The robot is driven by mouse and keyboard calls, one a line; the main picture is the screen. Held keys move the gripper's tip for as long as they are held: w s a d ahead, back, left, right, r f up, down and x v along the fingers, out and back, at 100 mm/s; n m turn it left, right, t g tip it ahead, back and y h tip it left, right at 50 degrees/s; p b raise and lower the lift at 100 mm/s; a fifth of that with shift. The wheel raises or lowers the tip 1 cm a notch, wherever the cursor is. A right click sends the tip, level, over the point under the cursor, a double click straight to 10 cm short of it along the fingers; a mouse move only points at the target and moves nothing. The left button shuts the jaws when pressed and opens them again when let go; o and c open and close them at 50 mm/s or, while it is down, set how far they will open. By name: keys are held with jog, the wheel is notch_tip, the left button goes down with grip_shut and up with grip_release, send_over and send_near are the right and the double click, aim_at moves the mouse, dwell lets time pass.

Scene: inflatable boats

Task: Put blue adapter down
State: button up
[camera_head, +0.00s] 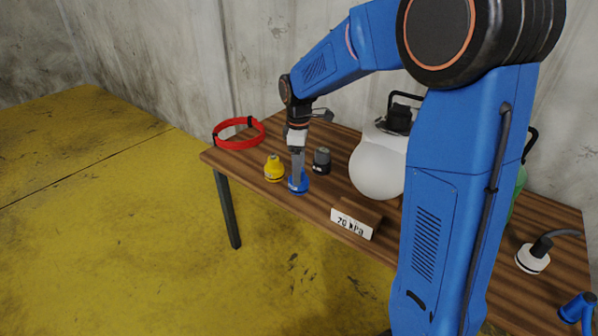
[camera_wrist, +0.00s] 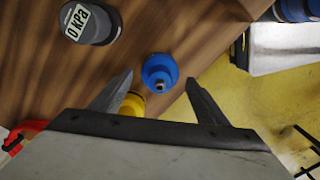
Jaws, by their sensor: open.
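The blue adapter (camera_head: 299,184) stands on the wooden table (camera_head: 230,158) near its front edge, between the yellow and dark grey adapters. My gripper (camera_head: 298,178) points down right at it and partly hides it in the head view. In the wrist view the blue adapter (camera_wrist: 160,72) shows its round top and small nozzle, between and slightly beyond the two fingertips. The fingers (camera_wrist: 158,79) are spread wide, with a visible gap on each side of the adapter. It appears to rest on the wood; the exact contact is too small to see.
A yellow adapter (camera_head: 274,169) stands close left, a dark grey adapter (camera_head: 321,161) close right. A "70 kPa" sign block (camera_head: 352,220) is at the front edge. A white round tank (camera_head: 376,166) stands to the right.

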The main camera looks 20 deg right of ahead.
notch_tip(320, 180, up, 10)
jog(key=shift+r, duration=0.1)
jog(key=s+d+r+m+t, duration=0.1)
jog(key=s+d+m, duration=0.25)
jog(key=s, duration=0.65)
jog(key=s+d+r+m+t, duration=0.2)
jog(key=s+m, duration=0.2)
jog(key=s, duration=0.6)
jog(key=s+f+m+t, duration=0.1)
jog(key=s+f+m, duration=0.1)
jog(key=s, duration=0.4)
jog(key=s+d+f+m, duration=0.1)
jog(key=s+f+m, duration=0.2)
jog(key=s, duration=0.4)
jog(key=shift+s+d+f+m+t, duration=0.3)
jog(key=shift+f+m+t, duration=0.1)
jog(key=shift+f, duration=0.2)
